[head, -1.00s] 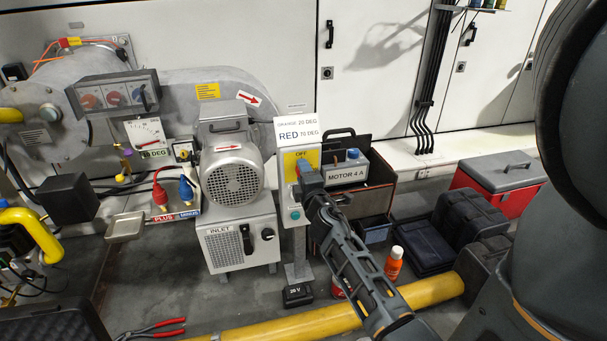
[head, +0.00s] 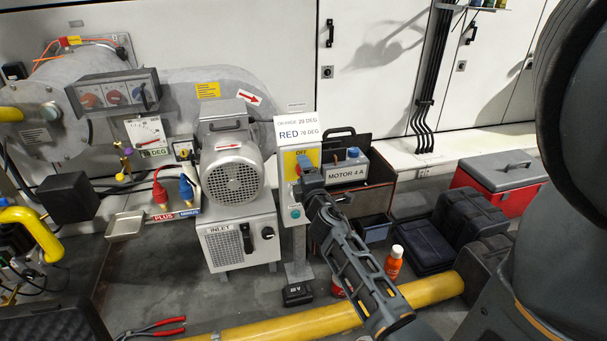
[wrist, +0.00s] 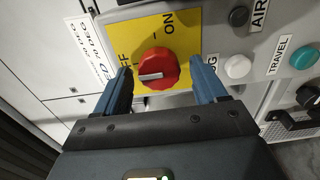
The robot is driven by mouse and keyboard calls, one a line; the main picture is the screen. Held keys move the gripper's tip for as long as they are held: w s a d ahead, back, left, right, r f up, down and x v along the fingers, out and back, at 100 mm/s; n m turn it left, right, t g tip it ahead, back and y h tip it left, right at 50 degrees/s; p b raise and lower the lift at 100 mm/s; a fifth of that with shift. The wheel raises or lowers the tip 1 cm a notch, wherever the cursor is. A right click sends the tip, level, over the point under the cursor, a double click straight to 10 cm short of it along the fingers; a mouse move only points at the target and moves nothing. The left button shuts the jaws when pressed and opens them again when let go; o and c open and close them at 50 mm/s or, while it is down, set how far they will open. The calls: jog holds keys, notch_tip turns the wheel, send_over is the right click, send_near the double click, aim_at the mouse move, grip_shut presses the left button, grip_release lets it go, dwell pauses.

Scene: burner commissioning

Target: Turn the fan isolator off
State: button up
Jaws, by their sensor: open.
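The fan isolator is a red rotary knob (wrist: 158,68) on a yellow plate (wrist: 187,30) marked OFF and ON. Its white mark points left in the wrist view, toward the side with the OFF lettering. My gripper (wrist: 161,66) is open, with one blue finger at each side of the knob. I cannot tell whether either finger touches it. In the head view my gripper (head: 309,176) is at the front of the control post, and the yellow plate (head: 312,157) shows behind it. Most of the knob is hidden there.
A white button (wrist: 238,67), a black button (wrist: 238,16) and a teal button (wrist: 304,57) sit beside the plate. The motor (head: 233,175) stands left of the post. A yellow pipe (head: 330,317) crosses the floor, and black cases (head: 468,222) stand to the right.

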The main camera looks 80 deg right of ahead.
jog(key=b+v, duration=0.1)
jog(key=v, duration=0.6)
jog(key=shift+s+a+b, duration=0.15)
jog(key=shift+a+b, duration=0.15)
jog(key=shift+b, duration=0.05)
jog(key=a+f+t+y, duration=0.2)
jog(key=a+y, duration=0.2)
jog(key=a, duration=0.5)
jog(key=a+f+t+y, duration=0.2)
jog(key=a+t+y, duration=0.1)
jog(key=a, duration=0.7)
jog(key=s+a+r+m+t+y, duration=0.1)
jog(key=s+a+r+m+y, duration=0.2)
jog(key=a, duration=0.4)
jog(key=s+a+r+m+y, duration=0.1)
jog(key=s+a+r+y, duration=0.2)
jog(key=s+a, duration=0.35)
jog(key=s+a+r+m+t+y, duration=0.1)
jog(key=s+a+r+y, duration=0.15)
jog(key=a, duration=0.55)
notch_tip(320, 180, up, 28)
jog(key=p, duration=2.6)
jog(key=shift+a+m+p, duration=0.3)
jog(key=shift+p, duration=0.1)
